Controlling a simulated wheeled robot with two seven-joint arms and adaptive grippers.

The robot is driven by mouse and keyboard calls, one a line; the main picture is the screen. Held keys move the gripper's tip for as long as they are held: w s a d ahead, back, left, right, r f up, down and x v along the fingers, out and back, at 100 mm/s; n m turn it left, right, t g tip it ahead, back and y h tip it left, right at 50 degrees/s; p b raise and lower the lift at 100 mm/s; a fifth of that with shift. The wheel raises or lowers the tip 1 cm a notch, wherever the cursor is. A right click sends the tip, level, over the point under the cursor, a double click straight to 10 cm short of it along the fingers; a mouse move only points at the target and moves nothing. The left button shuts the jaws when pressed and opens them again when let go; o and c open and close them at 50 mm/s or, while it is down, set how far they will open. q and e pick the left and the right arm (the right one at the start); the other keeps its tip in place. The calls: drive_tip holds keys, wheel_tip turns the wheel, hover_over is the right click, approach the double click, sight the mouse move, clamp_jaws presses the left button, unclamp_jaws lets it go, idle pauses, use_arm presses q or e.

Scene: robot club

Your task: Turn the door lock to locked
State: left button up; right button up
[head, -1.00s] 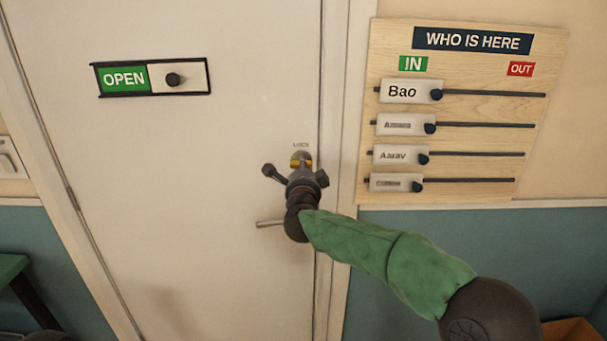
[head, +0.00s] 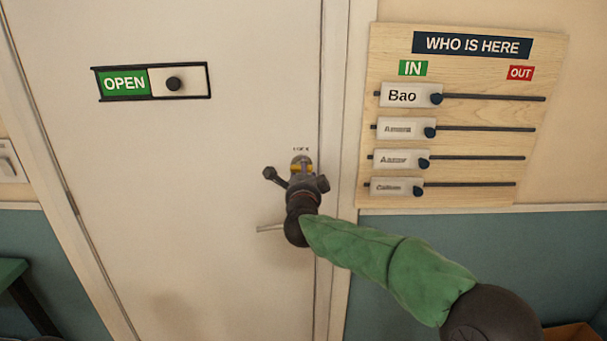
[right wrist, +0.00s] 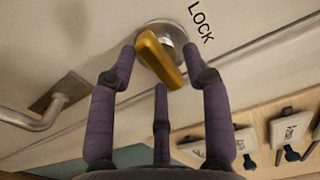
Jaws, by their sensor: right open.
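The door lock is a brass turn knob (right wrist: 158,60) on a round silver plate, with the word LOCK printed beside it in the right wrist view. In the head view the knob (head: 301,168) shows just past my right gripper (head: 298,178). The right gripper (right wrist: 160,62) is open, with a finger on either side of the knob in the right wrist view and a third finger below. I cannot tell whether any finger touches it. The white door (head: 220,190) is shut in its frame. My left gripper is not in view.
A silver door handle (head: 270,228) sits just below the lock. An OPEN sign slider (head: 172,83) is at the door's upper left. A wooden WHO IS HERE board (head: 470,70) with several sliding name tags hangs to the right. A green table (head: 12,270) stands at lower left.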

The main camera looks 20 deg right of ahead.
drive_tip(key=shift+s, duration=0.1)
drive_tip(key=v, duration=1.2)
